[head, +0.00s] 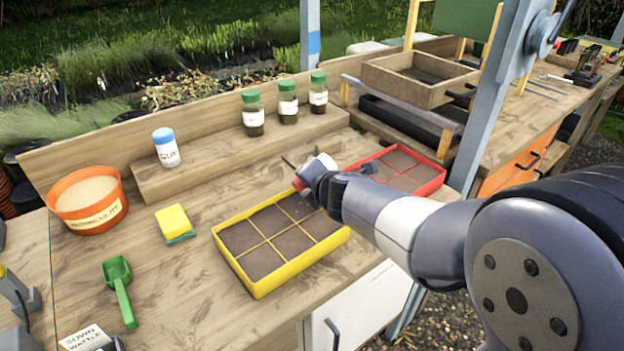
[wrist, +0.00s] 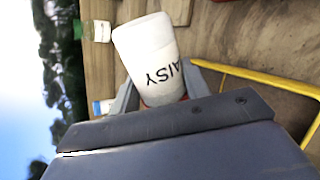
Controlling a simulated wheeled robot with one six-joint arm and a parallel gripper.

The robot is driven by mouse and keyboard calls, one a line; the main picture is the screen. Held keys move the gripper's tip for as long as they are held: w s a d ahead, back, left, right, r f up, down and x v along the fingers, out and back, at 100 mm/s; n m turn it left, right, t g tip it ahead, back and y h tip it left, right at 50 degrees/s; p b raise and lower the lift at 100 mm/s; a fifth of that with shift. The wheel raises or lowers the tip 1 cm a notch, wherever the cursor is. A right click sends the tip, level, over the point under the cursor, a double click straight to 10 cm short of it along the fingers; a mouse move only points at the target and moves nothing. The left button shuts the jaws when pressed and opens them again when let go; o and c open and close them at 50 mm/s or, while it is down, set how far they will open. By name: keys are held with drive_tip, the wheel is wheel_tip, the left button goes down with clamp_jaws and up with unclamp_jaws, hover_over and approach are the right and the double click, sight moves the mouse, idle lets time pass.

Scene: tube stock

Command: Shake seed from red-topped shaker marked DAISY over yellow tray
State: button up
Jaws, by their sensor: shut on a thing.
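My gripper (wrist: 163,80) is shut on the white shaker (wrist: 145,45), whose label letters read DAISY; a little red shows at its end between the jaws. In the head view my gripper (head: 308,174) is above the far right part of the yellow tray (head: 262,288). There the shaker (head: 322,163) is tilted well over, its white end up to the right and its red top to the lower left. The tray holds dark soil in several cells split by yellow dividers. No falling seed can be made out.
A red tray (head: 437,184) adjoins behind my arm. A blue-topped shaker (head: 166,148) and several green-topped jars (head: 288,102) stand on the raised shelf. An orange tub (head: 88,200), a yellow sponge (head: 175,222) and a green scoop (head: 119,285) are left of the yellow tray.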

drive_tip(key=shift+r, duration=0.2)
wheel_tip(320, 180, up, 3)
drive_tip(key=p, duration=0.3)
drive_tip(key=shift+f, duration=0.1)
wheel_tip(320, 180, down, 3)
drive_tip(key=b, duration=0.3)
drive_tip(key=shift+f, duration=0.15)
drive_tip(key=shift+r, duration=0.2)
wheel_tip(320, 180, up, 3)
drive_tip(key=p, duration=0.3)
drive_tip(key=shift+r, duration=0.1)
